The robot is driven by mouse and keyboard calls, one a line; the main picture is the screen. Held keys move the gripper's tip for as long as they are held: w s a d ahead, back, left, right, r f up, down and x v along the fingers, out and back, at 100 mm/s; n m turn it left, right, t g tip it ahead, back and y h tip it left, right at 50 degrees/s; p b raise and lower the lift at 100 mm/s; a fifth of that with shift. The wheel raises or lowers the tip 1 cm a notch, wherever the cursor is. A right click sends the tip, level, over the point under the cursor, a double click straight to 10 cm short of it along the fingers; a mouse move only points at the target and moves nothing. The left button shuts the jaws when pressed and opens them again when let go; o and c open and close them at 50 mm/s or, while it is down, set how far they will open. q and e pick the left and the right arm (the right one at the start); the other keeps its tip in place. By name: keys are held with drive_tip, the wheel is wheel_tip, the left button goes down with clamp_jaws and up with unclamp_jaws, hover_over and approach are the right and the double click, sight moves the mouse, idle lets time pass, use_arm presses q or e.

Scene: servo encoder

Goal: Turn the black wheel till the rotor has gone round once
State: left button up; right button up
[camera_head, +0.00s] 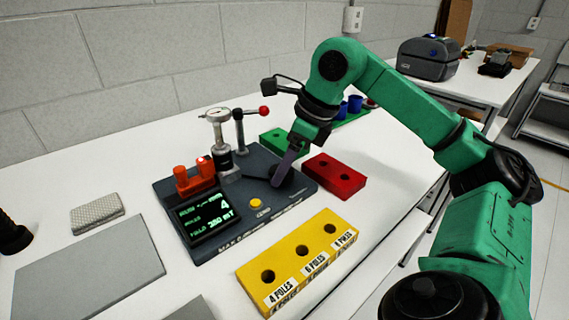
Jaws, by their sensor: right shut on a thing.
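A dark test fixture (240,228) lies on the white table. My right gripper (285,174) reaches down from the right onto the right part of its top and is shut. A dark rounded part at the fingertips (279,187) looks like the black wheel; the fingers hide some of it. The display (209,217) shows a large 4 and a field line of about 380 mT. My left gripper is not in view.
A yellow block with holes and pole labels (300,262) lies in front, a red block (335,178) to the right, a green block (277,141) behind. A red-knobbed lever (263,111) and orange posts (194,178) rise from the fixture. A grey mat (90,270) lies left.

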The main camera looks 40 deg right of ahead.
drive_tip(key=m+h+p, duration=0.1)
drive_tip(key=m, duration=0.1)
drive_tip(key=shift+r+m, duration=0.15)
drive_tip(key=shift+m, duration=0.25)
drive_tip(key=shift+a+m+t+h+p, duration=0.1)
drive_tip(key=shift+m+t+h+p, duration=0.25)
drive_tip(key=shift+m+p, duration=0.45)
drive_tip(key=m+p, duration=0.1)
drive_tip(key=m+h+p, duration=0.1)
drive_tip(key=m+p, duration=0.1)
drive_tip(key=shift+s+a+r+m+h, duration=0.1)
drive_tip(key=shift+r+m+h, duration=0.05)
drive_tip(key=shift+m+h, duration=0.15)
drive_tip(key=shift+f+m+h+p, duration=0.2)
drive_tip(key=shift+m+h+p, duration=0.15)
drive_tip(key=shift+m+p, duration=0.95)
drive_tip(key=shift+f, duration=0.1)
drive_tip(key=o, duration=1.4)
